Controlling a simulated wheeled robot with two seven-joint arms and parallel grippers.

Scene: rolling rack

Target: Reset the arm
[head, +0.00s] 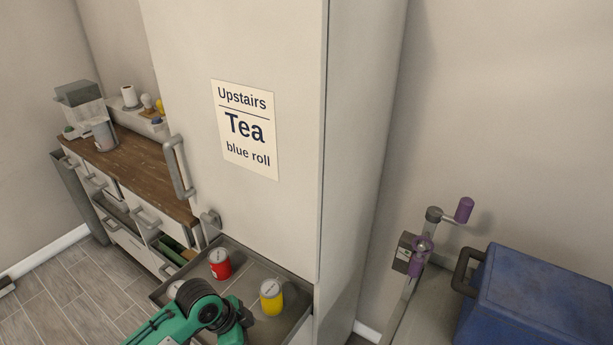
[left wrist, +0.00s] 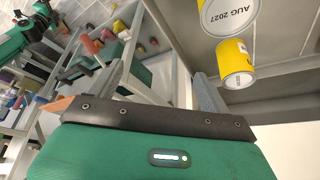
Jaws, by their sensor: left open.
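My left arm, green and black, comes in at the bottom of the head view over an open grey drawer (head: 240,257); its fingertips are hidden there. In the left wrist view my left gripper (left wrist: 160,85) has its fingers apart with nothing between them. A red can (head: 220,264) and a yellow can (head: 271,297) stand in the drawer. A yellow can (left wrist: 235,64) also shows in the left wrist view, right of the fingers and apart from them. A white lid reading "AUG 2027" (left wrist: 228,13) is above it. My right gripper is not in view.
A tall white cabinet (head: 290,130) carries a sign reading "Upstairs Tea blue roll" (head: 245,128). A wooden-topped counter (head: 140,165) with open drawers stands at left. A blue box (head: 535,300) and a lever with purple grips (head: 464,210) are at right.

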